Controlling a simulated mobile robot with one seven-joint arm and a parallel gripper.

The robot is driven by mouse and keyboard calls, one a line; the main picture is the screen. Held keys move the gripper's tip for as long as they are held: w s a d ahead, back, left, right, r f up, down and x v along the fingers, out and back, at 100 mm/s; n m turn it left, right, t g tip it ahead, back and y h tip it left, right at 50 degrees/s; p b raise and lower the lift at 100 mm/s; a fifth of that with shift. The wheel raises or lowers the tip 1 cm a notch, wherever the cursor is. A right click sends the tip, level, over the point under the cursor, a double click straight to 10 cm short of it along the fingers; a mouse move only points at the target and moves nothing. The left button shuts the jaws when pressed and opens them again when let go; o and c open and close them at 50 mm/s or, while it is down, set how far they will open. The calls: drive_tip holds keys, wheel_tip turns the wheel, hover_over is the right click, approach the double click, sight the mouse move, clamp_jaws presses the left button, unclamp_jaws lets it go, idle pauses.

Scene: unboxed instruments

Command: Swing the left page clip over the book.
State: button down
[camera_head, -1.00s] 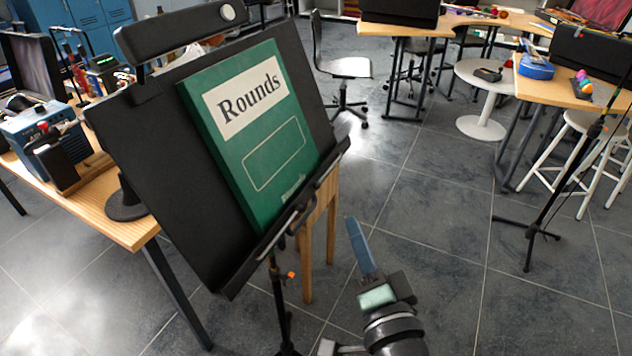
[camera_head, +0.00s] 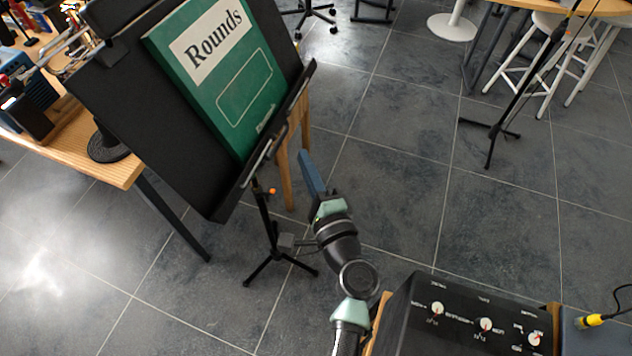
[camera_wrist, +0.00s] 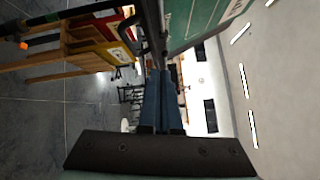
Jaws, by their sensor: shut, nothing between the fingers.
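The green book "Rounds" (camera_head: 232,84) rests on a black music stand (camera_head: 130,105), tilted back. A thin dark clip (camera_head: 264,150) shows at the stand's lower ledge, below the book's bottom edge. It appears to be the left page clip, folded down off the book's face. In the wrist view a dark looped piece (camera_wrist: 130,36) beside the ledge looks like the same clip. My gripper (camera_head: 305,160) is to the right of the ledge in the head view, apart from the clip in that view. Its blue fingers (camera_wrist: 161,85) are shut and empty, just beside the ledge in the wrist view.
A wooden table (camera_head: 85,155) stands behind the stand at left. A black panel with knobs (camera_head: 470,320) is at the bottom right. Another black tripod stand (camera_head: 497,140) and white stools are at upper right. The tiled floor between is clear.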

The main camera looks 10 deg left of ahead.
sight(259, 159)
drive_tip(key=a, duration=0.1)
drive_tip(key=w+a, duration=0.1)
drive_tip(key=a+p, duration=0.1)
drive_tip(key=a, duration=0.1)
drive_tip(key=shift+w+a+r, duration=0.1)
drive_tip(key=shift+w+r, duration=0.2)
drive_tip(key=shift+w, duration=0.1)
drive_tip(key=shift+b, duration=0.85)
drive_tip(key=shift+a+r+n+y+b, duration=0.1)
drive_tip(key=shift+r+n+y+b, duration=0.15)
drive_tip(key=shift+n+b, duration=0.2)
